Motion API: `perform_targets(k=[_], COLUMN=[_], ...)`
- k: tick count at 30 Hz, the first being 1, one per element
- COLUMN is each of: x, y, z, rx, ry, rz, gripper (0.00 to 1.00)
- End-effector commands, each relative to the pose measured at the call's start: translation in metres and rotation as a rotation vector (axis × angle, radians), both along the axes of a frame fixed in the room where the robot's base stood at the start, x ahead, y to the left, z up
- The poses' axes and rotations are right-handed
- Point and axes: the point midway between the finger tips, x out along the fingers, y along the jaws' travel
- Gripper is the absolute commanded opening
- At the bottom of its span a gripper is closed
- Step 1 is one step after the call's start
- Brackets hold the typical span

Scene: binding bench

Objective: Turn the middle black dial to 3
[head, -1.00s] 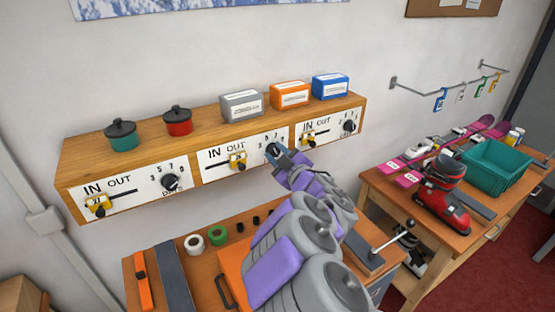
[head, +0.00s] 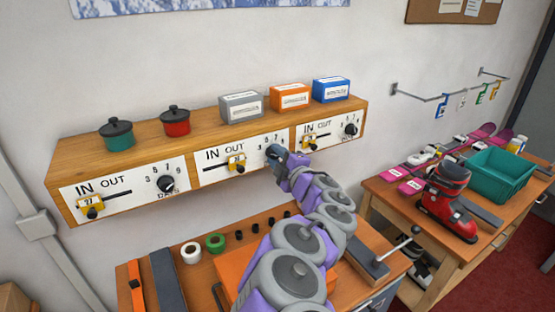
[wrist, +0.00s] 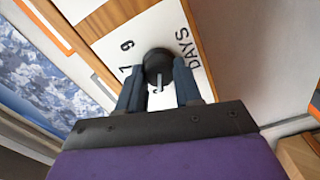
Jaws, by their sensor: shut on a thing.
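The middle black dial (wrist: 157,64) sits on the white panel in the wrist view, with DAYS lettering and a few printed digits beside it. My gripper (wrist: 158,88) has one finger on each side of the dial and is shut on it. A small pale mark shows at the dial's edge between the fingers; I cannot tell which number the dial points to. In the head view my gripper (head: 274,155) is at the right end of the middle panel (head: 211,174) and covers the dial.
The wooden shelf (head: 75,160) has similar panels left and right, with a left dial (head: 166,184) and right dial (head: 351,129). A yellow slider (head: 236,166) is left of my gripper. Pots and boxes stand on top. The workbench with rolls and an orange item lies below.

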Motion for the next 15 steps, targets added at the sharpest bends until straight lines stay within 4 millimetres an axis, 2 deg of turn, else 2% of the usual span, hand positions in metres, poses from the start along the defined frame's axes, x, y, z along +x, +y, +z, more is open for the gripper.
perform_targets(k=[1,12,13,15], x=[0.0002,0.0003,0.0003,0.0002], y=[-0.0005,-0.0004,-0.0004,-0.0003], z=[-0.0054,-0.0050,-0.0050,-0.0046], rx=[-0.010,-0.013,-0.013,-0.012], ry=[0.006,0.004,0.004,0.003], rz=[-0.001,-0.001,-0.001,0.000], gripper=[0.04,0.04,0.35,0.42])
